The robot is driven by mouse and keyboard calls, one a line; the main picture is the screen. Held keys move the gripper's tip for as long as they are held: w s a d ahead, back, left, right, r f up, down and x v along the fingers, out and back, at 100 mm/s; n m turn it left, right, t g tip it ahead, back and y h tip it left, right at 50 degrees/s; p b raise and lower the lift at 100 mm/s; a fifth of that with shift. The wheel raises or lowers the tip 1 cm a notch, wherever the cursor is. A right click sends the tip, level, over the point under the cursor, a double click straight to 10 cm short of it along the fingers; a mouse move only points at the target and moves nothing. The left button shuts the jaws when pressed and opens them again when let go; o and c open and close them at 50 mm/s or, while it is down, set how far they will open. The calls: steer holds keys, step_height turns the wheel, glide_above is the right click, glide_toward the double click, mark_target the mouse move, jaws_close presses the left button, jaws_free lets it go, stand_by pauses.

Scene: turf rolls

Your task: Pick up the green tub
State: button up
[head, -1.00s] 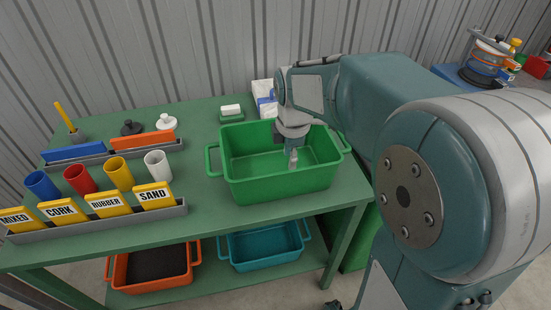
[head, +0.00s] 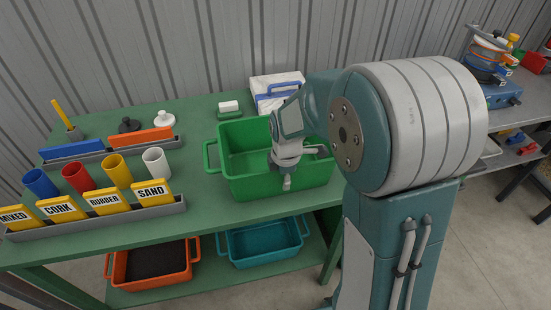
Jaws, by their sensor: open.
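The green tub (head: 240,188) stands upright on the green table, right of the row of labelled yellow blocks. It is an open rectangular tub with a loop handle (head: 209,156) on its left end. My gripper (head: 287,184) points down at the tub's near long wall, right of its middle. One finger shows in front of the near wall; the other is hidden, so I cannot tell whether the wall lies between them. My arm covers the tub's right end and right handle. The tub looks empty where its inside shows.
A grey rack (head: 150,211) with yellow labelled blocks and coloured cups stands left of the tub. A white and blue case (head: 277,88) and a small white block on a green base (head: 229,108) sit behind it. Orange (head: 150,283) and teal (head: 265,255) tubs are on the lower shelf.

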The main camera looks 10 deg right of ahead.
jaws_close()
steer(key=shift+r, duration=0.1)
